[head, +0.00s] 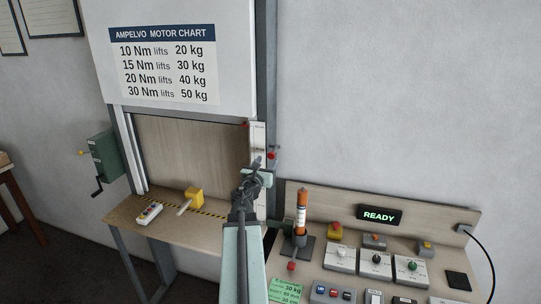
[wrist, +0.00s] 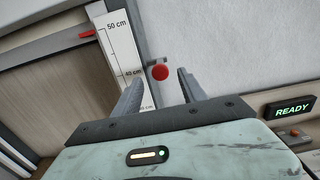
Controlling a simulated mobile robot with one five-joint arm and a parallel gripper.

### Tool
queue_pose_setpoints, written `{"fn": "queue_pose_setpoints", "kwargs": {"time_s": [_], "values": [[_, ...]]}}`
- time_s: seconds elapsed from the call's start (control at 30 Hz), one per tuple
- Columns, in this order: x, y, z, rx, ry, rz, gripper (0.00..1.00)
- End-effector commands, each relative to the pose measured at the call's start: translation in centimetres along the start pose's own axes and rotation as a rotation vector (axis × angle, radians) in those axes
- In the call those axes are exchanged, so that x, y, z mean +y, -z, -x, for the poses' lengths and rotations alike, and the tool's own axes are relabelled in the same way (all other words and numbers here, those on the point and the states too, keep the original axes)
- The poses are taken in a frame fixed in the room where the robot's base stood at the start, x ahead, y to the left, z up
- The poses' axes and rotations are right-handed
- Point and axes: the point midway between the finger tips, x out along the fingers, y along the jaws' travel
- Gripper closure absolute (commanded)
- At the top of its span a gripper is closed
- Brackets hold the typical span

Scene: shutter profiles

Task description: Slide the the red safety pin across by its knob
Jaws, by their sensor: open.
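The red round knob (wrist: 160,72) of the safety pin shows in the wrist view between and a little beyond the two fingertips of my open gripper (wrist: 157,78). The gripper is not touching it, as far as I can see. In the head view the knob (head: 271,156) sits at the right edge of the shutter frame, just right of and above my gripper (head: 256,162). A short thin stem beside the knob shows in the wrist view; the rest of the pin is hard to make out.
A white centimetre scale (wrist: 116,50) runs up the frame left of the fingers, with a red pointer (wrist: 88,34) near its top.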

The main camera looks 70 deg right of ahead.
Motion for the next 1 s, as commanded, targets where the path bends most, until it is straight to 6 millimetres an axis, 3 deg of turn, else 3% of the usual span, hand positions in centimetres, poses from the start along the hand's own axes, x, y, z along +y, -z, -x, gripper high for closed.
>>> {"fn": "queue_pose_setpoints", "kwargs": {"time_s": [0.3, 0.57, 0.6, 0.77, 1.0], "values": [[0.1, 0.0, -5.8, 0.001, 0.001, -0.003, 0.51], [0.1, 0.0, -6.2, 0.001, 0.0, -0.003, 0.51], [0.1, 0.0, -6.2, 0.001, 0.0, -0.003, 0.54], [0.1, 0.0, -6.2, 0.001, 0.0, -0.004, 0.98], [0.1, 0.0, -6.2, 0.001, 0.0, -0.004, 1.0]]}}
